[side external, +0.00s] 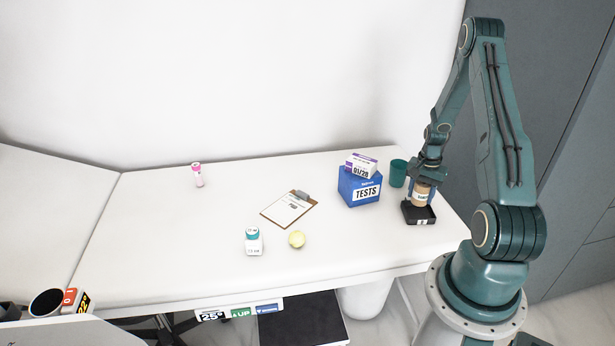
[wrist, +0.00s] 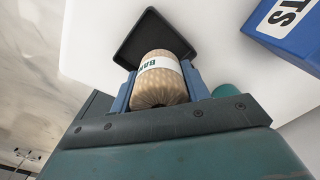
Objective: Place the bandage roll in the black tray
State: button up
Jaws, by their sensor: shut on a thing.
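The bandage roll (side external: 421,194) is tan with a white label band. My gripper (side external: 424,190) is shut on it and points down, at the right end of the white table. In the wrist view the roll (wrist: 160,80) sits between the two blue fingers of my gripper (wrist: 160,88). The black tray (side external: 418,214) lies directly below the roll in the side view, and the roll's lower end overlaps it. The tray (wrist: 140,35) shows behind the roll in the wrist view. I cannot tell whether the roll touches the tray floor.
A blue TESTS box (side external: 358,188) with a small white-and-purple box (side external: 361,164) on top stands left of the tray. A teal cup (side external: 398,173) stands close behind my gripper.

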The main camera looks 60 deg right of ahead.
aim_at(423, 183)
jog(key=shift+f, duration=0.2)
jog(key=shift+f, duration=1.85)
jog(key=shift+f, duration=0.15)
jog(key=o, duration=0.7)
jog(key=shift+r, duration=6.15)
